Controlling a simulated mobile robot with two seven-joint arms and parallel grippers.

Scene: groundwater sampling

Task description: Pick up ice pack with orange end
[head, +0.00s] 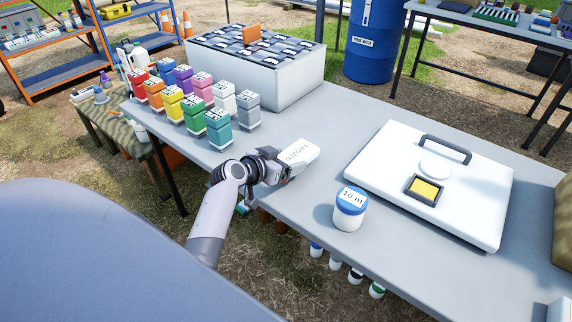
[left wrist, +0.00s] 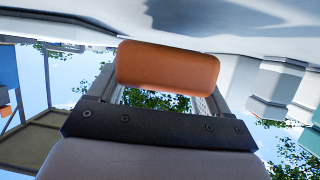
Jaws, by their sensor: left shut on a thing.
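My left gripper (head: 275,165) is over the front edge of the grey table (head: 325,130). It is shut on a white block with dark printing (head: 299,153), which I take to be the ice pack. In the left wrist view its orange end (left wrist: 168,68) faces the camera, between the two fingers. The orange end is hidden in the head view. I cannot tell whether the pack touches the table. My right gripper is not in view.
Several coloured bottles (head: 195,115) stand left of the gripper. Behind them is a white cooler box (head: 290,85) with an orange block (head: 245,34) on top. A blue-lidded jar (head: 350,212) and a large white lid (head: 470,195) are to the right.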

